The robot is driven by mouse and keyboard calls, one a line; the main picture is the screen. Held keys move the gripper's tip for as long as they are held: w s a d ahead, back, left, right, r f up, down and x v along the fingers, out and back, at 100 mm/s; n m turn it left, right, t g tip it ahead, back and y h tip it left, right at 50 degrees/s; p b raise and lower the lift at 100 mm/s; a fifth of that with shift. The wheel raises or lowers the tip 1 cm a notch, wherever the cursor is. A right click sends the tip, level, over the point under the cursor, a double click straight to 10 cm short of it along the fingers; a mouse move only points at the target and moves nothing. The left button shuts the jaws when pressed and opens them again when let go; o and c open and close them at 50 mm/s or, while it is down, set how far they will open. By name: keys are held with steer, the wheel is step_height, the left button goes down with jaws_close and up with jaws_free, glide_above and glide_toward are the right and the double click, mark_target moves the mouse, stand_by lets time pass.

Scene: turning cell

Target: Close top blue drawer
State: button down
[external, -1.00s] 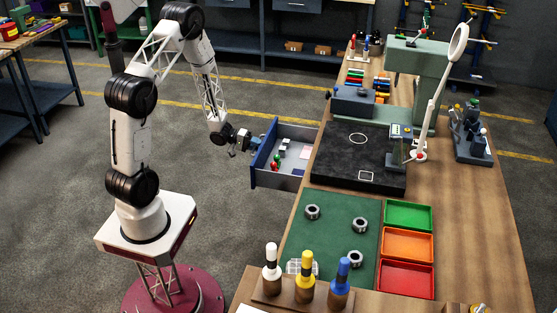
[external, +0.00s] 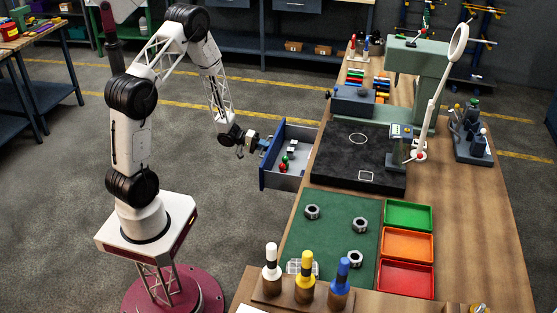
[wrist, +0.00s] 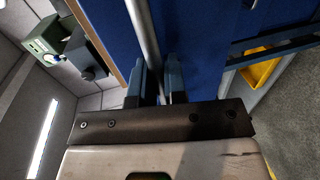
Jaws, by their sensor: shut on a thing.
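The top blue drawer (external: 267,172) sticks out from the left side of the wooden workbench, partly open. Small items, one red and green and some white, lie inside it. My gripper (external: 262,143) is at the outer face of the drawer front. In the wrist view my gripper (wrist: 159,78) has its two fingers on either side of the metal bar handle (wrist: 145,35), shut on it. The blue drawer front (wrist: 195,35) fills the view behind the bar.
The workbench (external: 455,210) carries a dark slab (external: 335,165), a green mat (external: 325,235) and coloured trays (external: 406,245). Upright tools with white, yellow and blue tops stand at the near end. The floor between my base and the drawer is clear.

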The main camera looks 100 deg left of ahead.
steer(key=r+x, duration=0.1)
steer(key=x, duration=0.6)
steer(key=r+x, duration=0.2)
steer(key=x, duration=0.6)
steer(key=w+r+x, duration=0.1)
steer(key=x, duration=0.6)
steer(key=shift+w+r, duration=0.25)
steer(key=shift+r, duration=0.1)
steer(key=c, duration=1.3)
jaws_free()
steer(key=shift+o, duration=0.5)
steer(key=shift+s, duration=0.15)
steer(key=shift+v, duration=3.8)
